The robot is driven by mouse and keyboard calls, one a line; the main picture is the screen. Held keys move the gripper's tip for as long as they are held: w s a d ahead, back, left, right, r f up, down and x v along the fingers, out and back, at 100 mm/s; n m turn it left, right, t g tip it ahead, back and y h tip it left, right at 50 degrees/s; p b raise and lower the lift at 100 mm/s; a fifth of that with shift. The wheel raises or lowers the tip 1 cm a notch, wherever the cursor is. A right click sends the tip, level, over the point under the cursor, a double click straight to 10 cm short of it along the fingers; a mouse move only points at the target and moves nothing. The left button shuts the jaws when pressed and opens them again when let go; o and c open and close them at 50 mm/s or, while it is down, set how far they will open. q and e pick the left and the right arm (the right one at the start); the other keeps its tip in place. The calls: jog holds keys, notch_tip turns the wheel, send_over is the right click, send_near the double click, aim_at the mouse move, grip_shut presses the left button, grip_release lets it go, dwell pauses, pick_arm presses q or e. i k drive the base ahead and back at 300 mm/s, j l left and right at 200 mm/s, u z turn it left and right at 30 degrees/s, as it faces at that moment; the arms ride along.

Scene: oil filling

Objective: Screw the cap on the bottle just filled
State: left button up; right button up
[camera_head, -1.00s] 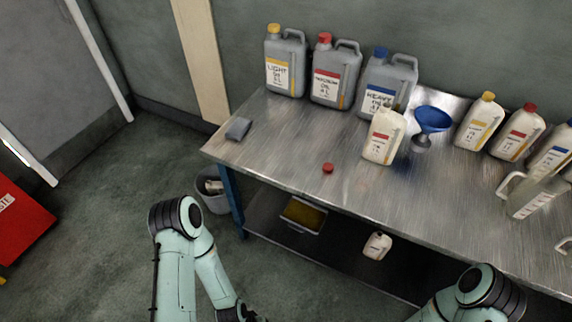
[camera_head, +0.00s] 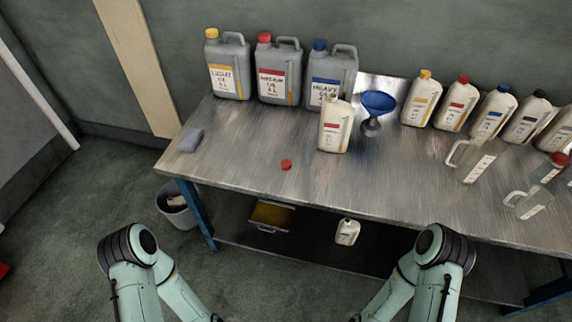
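A white bottle (camera_head: 334,138) with a red-marked label stands upright on the metal workbench, in front of the large grey cans. No cap shows on its neck. A small red cap (camera_head: 286,164) lies on the bench to the left of the bottle and nearer the front edge, apart from it. My two arms show at the bottom of the view, bent at the elbows in front of the bench. Both grippers are below the picture edge, so what they hold is hidden.
A blue funnel (camera_head: 378,104) stands right of the bottle. Grey cans (camera_head: 279,75) line the back, and capped white bottles (camera_head: 457,103) stand at right. Clear jugs (camera_head: 475,160) stand near them. A grey sponge-like block (camera_head: 190,140) lies at left. The front middle of the bench (camera_head: 355,195) is clear.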

aim_at(337, 116)
jog(key=j+z, duration=0.2)
jog(key=j, duration=0.6)
jog(key=j+z, duration=0.2)
jog(key=j, duration=0.6)
jog(key=k+j+z, duration=0.2)
jog(key=j, duration=0.55)
jog(key=i+j, duration=0.05)
jog(key=i, duration=0.05)
